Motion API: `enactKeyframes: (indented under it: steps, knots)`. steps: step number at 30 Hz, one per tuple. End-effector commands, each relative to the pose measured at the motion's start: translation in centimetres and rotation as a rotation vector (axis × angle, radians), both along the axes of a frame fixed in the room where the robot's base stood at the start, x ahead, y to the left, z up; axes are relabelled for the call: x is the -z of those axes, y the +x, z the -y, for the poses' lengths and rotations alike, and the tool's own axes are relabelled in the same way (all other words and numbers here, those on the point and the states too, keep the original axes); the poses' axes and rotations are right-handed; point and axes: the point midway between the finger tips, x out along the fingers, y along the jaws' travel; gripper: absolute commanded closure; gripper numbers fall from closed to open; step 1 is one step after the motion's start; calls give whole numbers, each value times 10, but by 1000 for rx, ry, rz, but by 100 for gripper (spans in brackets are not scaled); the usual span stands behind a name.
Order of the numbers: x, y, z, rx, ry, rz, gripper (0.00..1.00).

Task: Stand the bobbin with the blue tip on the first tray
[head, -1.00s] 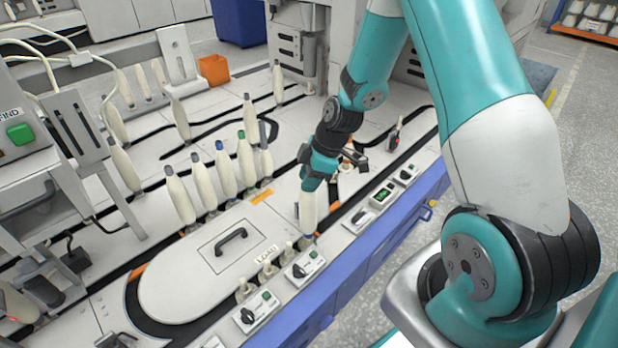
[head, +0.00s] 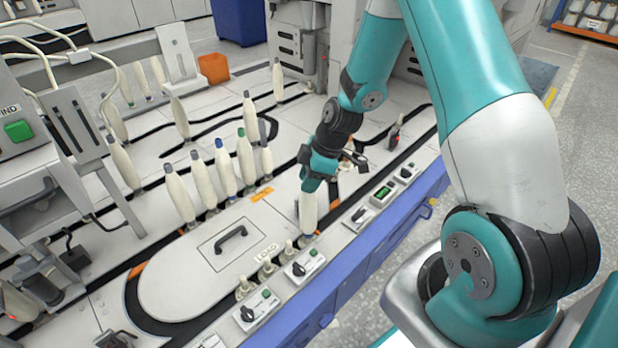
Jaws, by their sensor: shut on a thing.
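My gripper (head: 311,187) is at the front right of the machine top, shut on the upper part of a cream bobbin (head: 308,214). The held bobbin is upright; its tip is hidden by the gripper, so I cannot tell its colour. Its dark lower end is close to the front row of pegs, and I cannot tell whether it touches anything below. Another cream bobbin with a blue tip (head: 226,172) stands in the row behind the cover. Pegs (head: 266,268) stand along the front edge by a blurred label; I cannot tell which is the first tray.
In the standing row are also a green-tipped bobbin (head: 245,157) and several grey-tipped ones. A pale cover with a black handle (head: 230,236) lies left of my gripper. Switch boxes (head: 304,266) line the front edge. An orange bin (head: 213,68) is at the back.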

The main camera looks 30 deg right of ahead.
Motion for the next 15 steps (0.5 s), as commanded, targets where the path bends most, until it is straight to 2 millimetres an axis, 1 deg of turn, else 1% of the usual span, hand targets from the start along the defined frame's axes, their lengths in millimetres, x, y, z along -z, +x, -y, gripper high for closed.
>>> enactKeyframes:
  steps: [1,2,3,11,15]
  knots:
    - [2,0,0,0,0,0,100]
    - [1,0,0,0,0,1,65]
    - [1,0,0,0,0,1,59]
    - [0,0,0,0,0,0,59]
    - [-10,-1,3,1,0,0,59]
